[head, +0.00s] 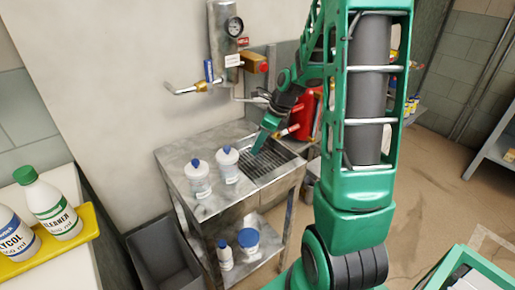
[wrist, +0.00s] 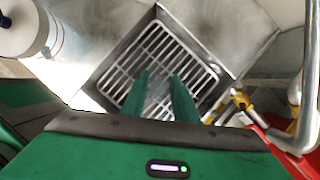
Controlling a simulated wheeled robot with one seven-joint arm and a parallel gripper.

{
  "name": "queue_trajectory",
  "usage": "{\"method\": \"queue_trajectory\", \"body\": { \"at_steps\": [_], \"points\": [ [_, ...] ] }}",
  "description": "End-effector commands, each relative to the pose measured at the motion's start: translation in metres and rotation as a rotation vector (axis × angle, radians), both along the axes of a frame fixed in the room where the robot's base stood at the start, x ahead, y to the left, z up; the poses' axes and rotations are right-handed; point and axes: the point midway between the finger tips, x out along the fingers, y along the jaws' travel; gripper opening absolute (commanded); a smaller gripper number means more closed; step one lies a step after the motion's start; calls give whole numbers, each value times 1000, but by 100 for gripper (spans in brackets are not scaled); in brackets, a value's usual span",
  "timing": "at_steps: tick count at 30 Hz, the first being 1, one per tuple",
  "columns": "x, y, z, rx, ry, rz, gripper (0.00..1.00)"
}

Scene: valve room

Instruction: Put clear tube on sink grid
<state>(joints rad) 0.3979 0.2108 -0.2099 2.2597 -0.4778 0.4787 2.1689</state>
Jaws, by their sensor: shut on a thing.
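The sink grid (head: 268,167) is a dark slatted rack in the basin at the right of the metal bench. In the wrist view the grid (wrist: 196,72) fills the middle, with pale bars. My gripper (head: 257,147) points down over the grid. In the wrist view my gripper (wrist: 159,76) is shut on a faint see-through thing, seemingly the clear tube (wrist: 159,95), between its two green fingers. The tube is hard to make out against the bars, and I cannot tell whether it touches the grid. The head view does not show it clearly.
Two white bottles with blue caps (head: 198,180) (head: 228,165) stand on the bench (head: 190,150) left of the sink. A red container (head: 309,115) stands right behind my gripper. A pipe with a tap (head: 190,88) juts from the wall above. A grey bin (head: 160,255) is below left.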

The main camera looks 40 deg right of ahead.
Motion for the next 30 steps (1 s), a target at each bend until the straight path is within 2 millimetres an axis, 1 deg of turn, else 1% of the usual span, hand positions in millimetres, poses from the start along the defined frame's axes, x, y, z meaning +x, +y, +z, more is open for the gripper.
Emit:
{"method": "queue_trajectory", "body": {
  "at_steps": [1, 4, 14, 15, 16, 17, 26, 30],
  "points": [
    [0, 0, -9, 2, 3, 0, 4],
    [0, 0, -17, 1, 1, 0, 4],
    [0, -1, -20, 0, 0, -1, 4],
    [0, -1, -19, 0, 0, -1, 36],
    [0, -1, -19, 0, 0, -1, 43],
    [0, -1, -19, 0, 0, -1, 45],
    [0, -1, -18, -1, -1, -2, 45],
    [-3, -4, -7, -2, -3, -2, 45]
  ]
}}
